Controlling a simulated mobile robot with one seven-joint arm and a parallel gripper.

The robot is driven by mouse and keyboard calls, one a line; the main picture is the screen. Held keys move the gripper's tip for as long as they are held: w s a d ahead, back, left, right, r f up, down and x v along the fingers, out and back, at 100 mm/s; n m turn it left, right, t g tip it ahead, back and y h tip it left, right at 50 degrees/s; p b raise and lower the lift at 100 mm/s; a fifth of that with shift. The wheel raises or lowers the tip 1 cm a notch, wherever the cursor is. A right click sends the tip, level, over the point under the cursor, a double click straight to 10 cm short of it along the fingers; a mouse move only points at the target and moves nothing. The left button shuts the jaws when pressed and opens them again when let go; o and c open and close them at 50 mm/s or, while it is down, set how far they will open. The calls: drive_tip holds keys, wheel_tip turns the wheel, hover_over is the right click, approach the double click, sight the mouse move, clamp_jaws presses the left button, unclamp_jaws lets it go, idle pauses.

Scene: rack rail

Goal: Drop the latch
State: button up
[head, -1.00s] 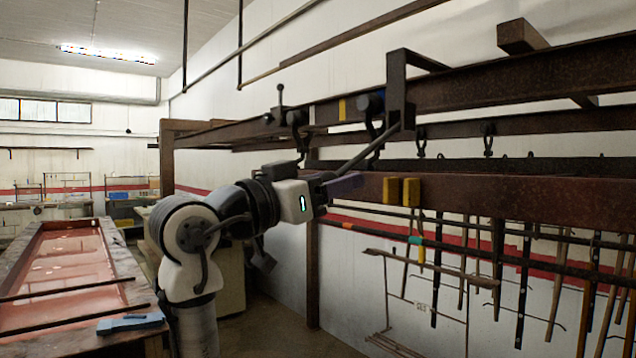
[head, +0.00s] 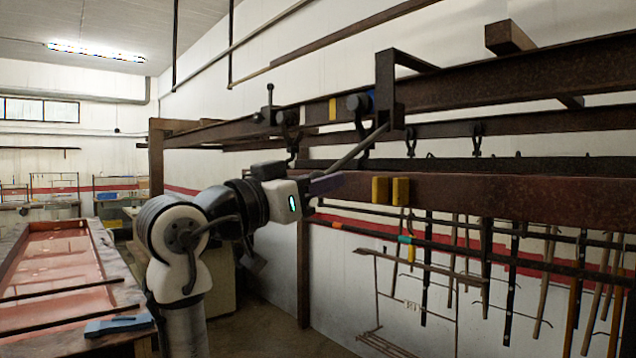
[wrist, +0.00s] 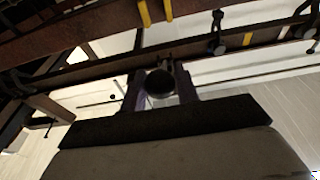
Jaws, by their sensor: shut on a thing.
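My gripper (head: 318,187) is at the front rail, its purple fingers shut on the lower end of a grey slanting bar (head: 358,152). The bar runs up to the right to a dark square bracket (head: 385,85) on the upper rail. In the wrist view, a round dark bar end (wrist: 160,84) sits between my fingers (wrist: 160,95). A small upright lever with a ball top (head: 269,100) stands on the upper rail, left of the bracket, apart from my gripper. I cannot tell which of these parts is the latch.
Two yellow blocks (head: 391,190) sit on the lower rusty beam (head: 490,197), just right of my gripper. Dark shackles (head: 477,141) hang from the rail behind. Long tools hang along the wall at right. A bench with a red tray (head: 58,255) stands at left.

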drive_tip(key=w+d+f+b, duration=0.1)
drive_tip(key=w+d+f, duration=0.4)
drive_tip(key=d, duration=0.2)
drive_tip(key=w+d+f+b, duration=0.2)
drive_tip(key=w+d+f, duration=0.3)
drive_tip(key=d, duration=0.2)
drive_tip(key=shift+w+d, duration=0.3)
drive_tip(key=o, duration=0.9)
idle(0.9)
drive_tip(key=shift+r+b+v, duration=0.2)
drive_tip(key=shift+r+v, duration=0.05)
drive_tip(key=shift+v, duration=0.9)
drive_tip(key=shift+r+b+v, duration=0.25)
drive_tip(key=shift+v, duration=0.9)
drive_tip(key=shift+r+b+v, duration=0.2)
drive_tip(key=shift+r+v, duration=0.05)
drive_tip(key=shift+v, duration=0.9)
drive_tip(key=shift+s+a, duration=0.1)
